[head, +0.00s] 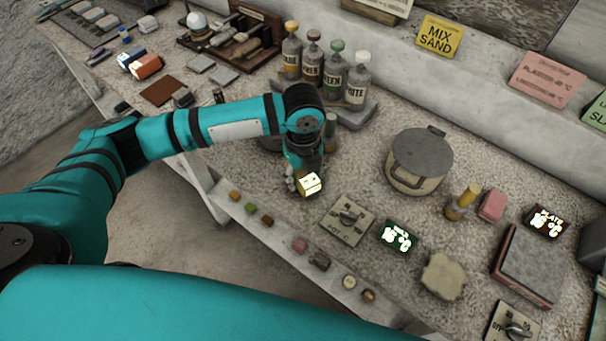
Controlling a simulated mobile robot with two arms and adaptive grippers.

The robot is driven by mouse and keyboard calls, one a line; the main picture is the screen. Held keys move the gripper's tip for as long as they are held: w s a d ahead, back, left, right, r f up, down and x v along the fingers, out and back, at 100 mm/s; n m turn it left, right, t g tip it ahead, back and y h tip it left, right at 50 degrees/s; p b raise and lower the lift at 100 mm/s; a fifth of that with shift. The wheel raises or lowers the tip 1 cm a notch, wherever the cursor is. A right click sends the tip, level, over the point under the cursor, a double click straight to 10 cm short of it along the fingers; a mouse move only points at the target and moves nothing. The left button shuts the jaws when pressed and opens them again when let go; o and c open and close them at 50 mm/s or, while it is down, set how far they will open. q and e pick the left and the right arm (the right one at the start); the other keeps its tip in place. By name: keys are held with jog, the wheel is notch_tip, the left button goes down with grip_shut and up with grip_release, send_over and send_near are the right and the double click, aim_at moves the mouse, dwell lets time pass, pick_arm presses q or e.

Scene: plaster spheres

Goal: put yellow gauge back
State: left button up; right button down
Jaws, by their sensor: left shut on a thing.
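My left gripper (300,180) points down over the middle of the worktop, on its front side. It is shut on a small pale yellow block-shaped gauge (311,184) with a bright face. The gripper hides part of the gauge, and I cannot tell whether its underside touches the worktop. My right gripper is not in this view.
A dial plate (346,220) and a green lit display (398,236) lie right of the gripper. Labelled bottles (333,77) stand behind my arm. A lidded pot (419,160) stands to the right. Small coloured blocks (251,208) line the front edge.

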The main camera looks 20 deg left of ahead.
aim_at(303, 172)
pick_arm(q)
jog(key=shift+f, duration=0.1)
jog(key=o, duration=1)
jog(key=shift+o, duration=0.2)
notch_tip(303, 172, up, 12)
jog(key=shift+r+b, duration=0.15)
jog(key=shift+b, duration=0.3)
jog(key=shift+s, duration=0.1)
